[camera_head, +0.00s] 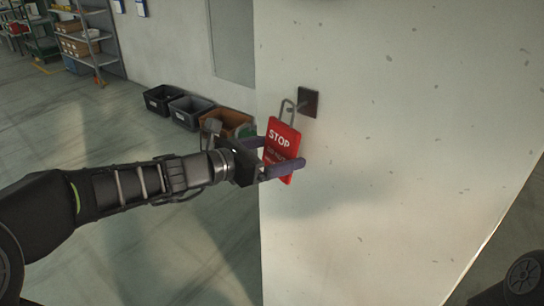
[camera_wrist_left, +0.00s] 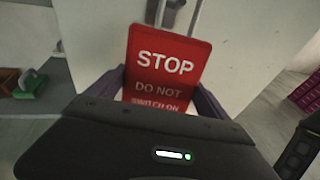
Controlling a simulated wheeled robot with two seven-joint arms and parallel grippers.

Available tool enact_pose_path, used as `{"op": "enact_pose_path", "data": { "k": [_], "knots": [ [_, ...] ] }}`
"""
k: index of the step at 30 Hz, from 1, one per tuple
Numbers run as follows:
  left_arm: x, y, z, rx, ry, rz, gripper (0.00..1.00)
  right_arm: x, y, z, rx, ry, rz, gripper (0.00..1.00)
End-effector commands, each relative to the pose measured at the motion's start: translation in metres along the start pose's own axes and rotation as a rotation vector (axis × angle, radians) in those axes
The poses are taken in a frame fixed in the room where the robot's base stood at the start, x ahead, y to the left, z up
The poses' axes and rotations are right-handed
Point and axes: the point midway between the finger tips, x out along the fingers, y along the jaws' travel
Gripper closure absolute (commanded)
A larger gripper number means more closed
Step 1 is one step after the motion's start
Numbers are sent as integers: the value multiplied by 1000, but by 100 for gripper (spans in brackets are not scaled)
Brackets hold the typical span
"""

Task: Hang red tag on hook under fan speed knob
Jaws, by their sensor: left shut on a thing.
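The red tag (camera_head: 282,142) has white "STOP" lettering and a metal loop (camera_head: 287,109) at its top. My left gripper (camera_head: 284,170) is shut on the lower part of the tag and holds it roughly upright in front of a pale wall panel. A small dark plate with a hook (camera_head: 309,102) sticks out of the panel. The loop overlaps the hook in the head view; I cannot tell whether it is around it or in front. The left wrist view shows the tag (camera_wrist_left: 166,66) between the fingers. No fan speed knob shows. My right gripper is not in view.
The pale wall panel (camera_head: 400,130) fills the right of the head view. Bins, a black one (camera_head: 163,98), a grey one (camera_head: 191,111) and a brown one (camera_head: 226,122), stand on the floor behind. Shelves (camera_head: 84,40) stand far left. The floor at left is clear.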

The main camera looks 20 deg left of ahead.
Motion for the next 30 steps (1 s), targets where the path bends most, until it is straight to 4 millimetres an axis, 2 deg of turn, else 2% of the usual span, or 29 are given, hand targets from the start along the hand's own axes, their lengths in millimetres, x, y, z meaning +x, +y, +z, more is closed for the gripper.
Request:
{"op": "enact_pose_path", "data": {
  "k": [10, 15, 30],
  "knots": [
    [22, 6, 4, 0, -1, -1, 52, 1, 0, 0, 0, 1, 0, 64],
    [31, 7, -2, 1, -2, -2, 52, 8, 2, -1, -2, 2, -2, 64],
    [37, 9, -6, 1, -1, -1, 52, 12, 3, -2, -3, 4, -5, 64]
  ]
}}
